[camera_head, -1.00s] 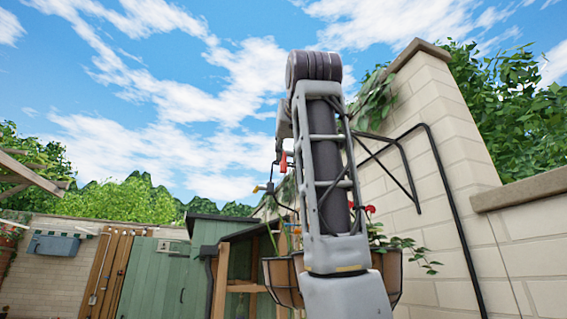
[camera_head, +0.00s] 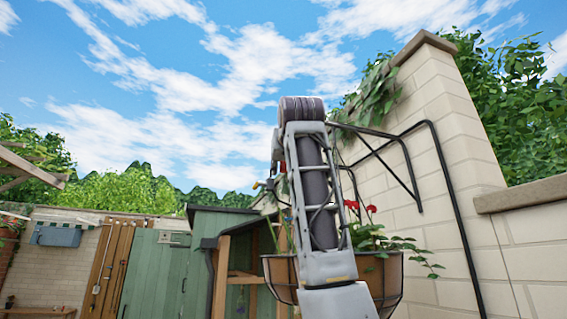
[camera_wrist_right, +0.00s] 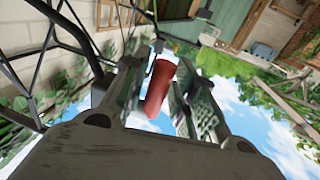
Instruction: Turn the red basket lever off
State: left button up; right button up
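The red lever (camera_wrist_right: 160,86) fills the gap between the fingers of my right gripper (camera_wrist_right: 157,72) in the right wrist view. The fingers stand open on both sides of it. A gap shows on the right side; whether the left finger touches it I cannot tell. In the head view my own right arm hides most of the lever and gripper. The hanging basket (camera_head: 388,284) with red flowers is partly behind that arm. My left gripper is not in view.
A black metal bracket (camera_head: 404,165) runs from the pale block wall (camera_head: 455,170) above the basket. A green shed (camera_head: 213,228) and a wooden post frame (camera_head: 221,275) stand behind at left. Open sky lies above the arm.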

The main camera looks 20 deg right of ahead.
jog(key=shift+c, duration=0.2)
grip_shut()
dwell(0.3)
